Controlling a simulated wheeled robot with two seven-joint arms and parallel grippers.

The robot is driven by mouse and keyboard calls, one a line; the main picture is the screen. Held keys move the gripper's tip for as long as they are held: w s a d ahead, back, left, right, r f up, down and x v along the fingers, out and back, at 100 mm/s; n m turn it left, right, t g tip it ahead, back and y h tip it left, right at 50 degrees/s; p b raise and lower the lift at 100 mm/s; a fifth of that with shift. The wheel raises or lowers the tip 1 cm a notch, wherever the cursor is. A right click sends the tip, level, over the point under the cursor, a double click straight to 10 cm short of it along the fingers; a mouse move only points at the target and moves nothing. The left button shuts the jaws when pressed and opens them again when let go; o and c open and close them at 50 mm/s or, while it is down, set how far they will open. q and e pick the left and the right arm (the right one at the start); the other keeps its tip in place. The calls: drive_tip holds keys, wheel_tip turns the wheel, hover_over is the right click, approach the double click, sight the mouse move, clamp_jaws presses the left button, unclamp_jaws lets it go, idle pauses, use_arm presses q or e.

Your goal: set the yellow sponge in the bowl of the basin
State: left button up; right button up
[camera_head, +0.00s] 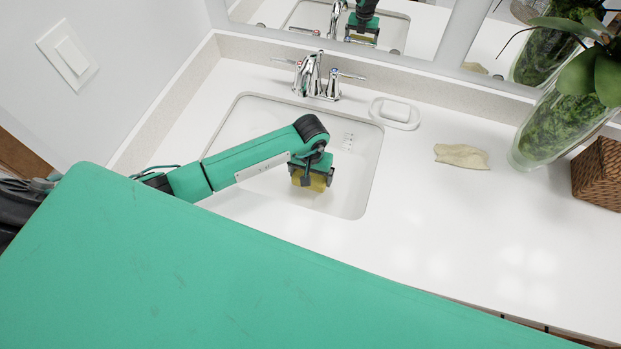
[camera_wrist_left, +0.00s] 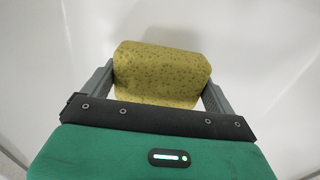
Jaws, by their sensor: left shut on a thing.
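The yellow sponge (camera_head: 312,182) is held over the white bowl of the basin (camera_head: 350,190) in the head view. In the left wrist view the sponge (camera_wrist_left: 160,72) sits between the two grey fingers, with white basin surface behind it. My left gripper (camera_head: 311,178) is shut on the sponge and points down inside the basin's outline; it also shows in the left wrist view (camera_wrist_left: 158,95). Whether the sponge touches the basin floor I cannot tell. My right gripper is not in view.
A chrome faucet (camera_head: 318,78) stands behind the basin. A soap dish with a white bar (camera_head: 395,111) and a beige cloth-like piece (camera_head: 462,156) lie to its right. A glass vase (camera_head: 550,125) and a wicker basket (camera_head: 598,175) stand farther right. The front counter is clear.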

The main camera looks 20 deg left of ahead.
use_arm(q)
wheel_tip(320, 180, down, 4)
drive_tip(key=shift+f+p, duration=0.15)
drive_tip(key=shift+p, duration=0.25)
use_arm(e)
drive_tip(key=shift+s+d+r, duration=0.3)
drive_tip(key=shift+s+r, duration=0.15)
use_arm(q)
drive_tip(key=shift+f+b, duration=0.3)
drive_tip(key=o, duration=0.7)
drive_tip(key=shift+r, duration=0.1)
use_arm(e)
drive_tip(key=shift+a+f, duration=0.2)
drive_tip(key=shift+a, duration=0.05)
use_arm(q)
drive_tip(key=shift+r, duration=0.1)
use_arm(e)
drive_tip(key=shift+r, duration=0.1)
